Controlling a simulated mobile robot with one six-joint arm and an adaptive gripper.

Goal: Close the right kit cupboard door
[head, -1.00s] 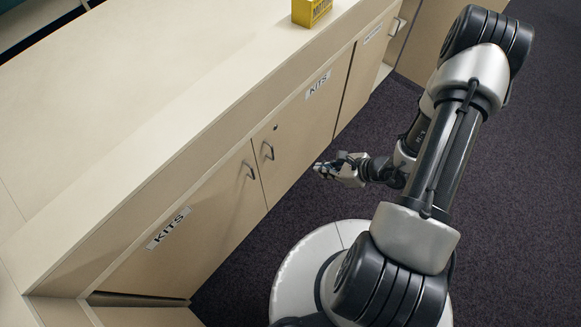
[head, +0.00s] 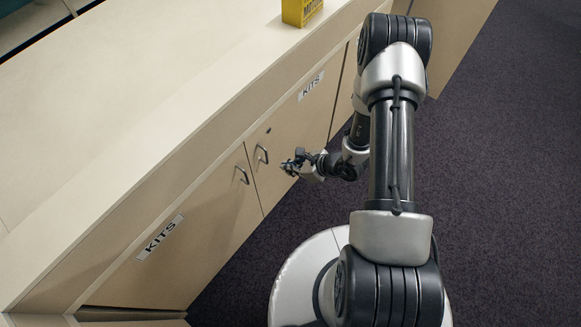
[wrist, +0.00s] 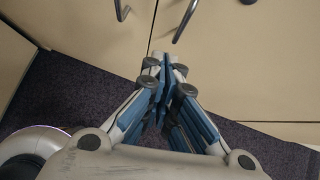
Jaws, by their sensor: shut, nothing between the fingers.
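The right kit cupboard door (head: 290,122) is a pale wood panel with a KITS label, a small dark lock and a metal handle (head: 262,154). It looks flush or nearly flush with the left kit door (head: 205,235); a small gap cannot be ruled out. Both doors show in the wrist view, the right one (wrist: 255,65) with its handle (wrist: 187,20) at the top. My gripper (head: 287,168) is shut and empty, low in front of the right door near its handle edge. In the wrist view its fingertips (wrist: 165,62) lie over the seam. Contact is unclear.
The long pale counter (head: 130,120) runs above the doors, with a yellow box (head: 301,10) on it. Dark carpet (head: 480,160) is clear on the right. Another cabinet panel (head: 460,40) stands at the back.

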